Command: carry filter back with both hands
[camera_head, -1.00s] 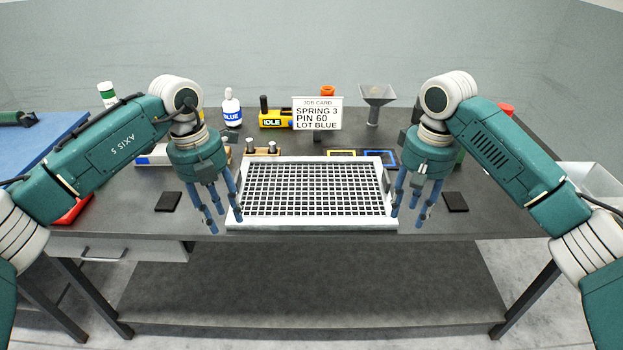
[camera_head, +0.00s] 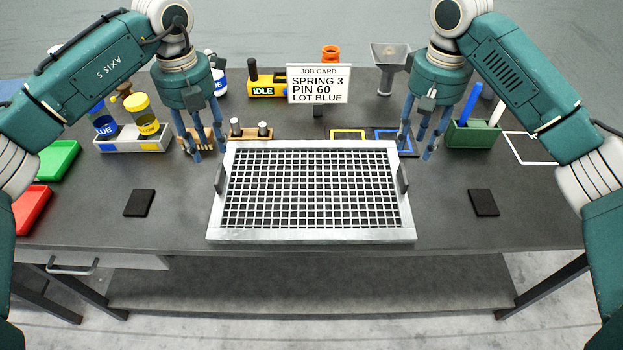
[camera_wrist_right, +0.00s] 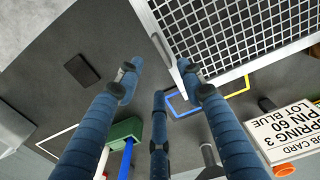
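The filter (camera_head: 310,235) is a flat, pale metal frame with a dark square grid, lying on the table in the head view. It has a dark upright handle at its left side (camera_head: 219,178) and another at its right side (camera_head: 402,178). My left gripper (camera_head: 207,150) is open and empty, near the filter's back left corner. My right gripper (camera_head: 422,150) is open and empty, near its back right corner. In the right wrist view, my right gripper's spread fingers (camera_wrist_right: 160,75) are close to the filter's edge (camera_wrist_right: 165,40); contact cannot be told.
A job card (camera_head: 319,85) stands behind the filter. Behind it are a yellow IDLE device (camera_head: 266,88) and a grey funnel (camera_head: 388,65). A green holder (camera_head: 472,134) stands right, a bottle tray (camera_head: 130,143) left. Dark pads (camera_head: 139,203) (camera_head: 483,203) flank the filter on clear table.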

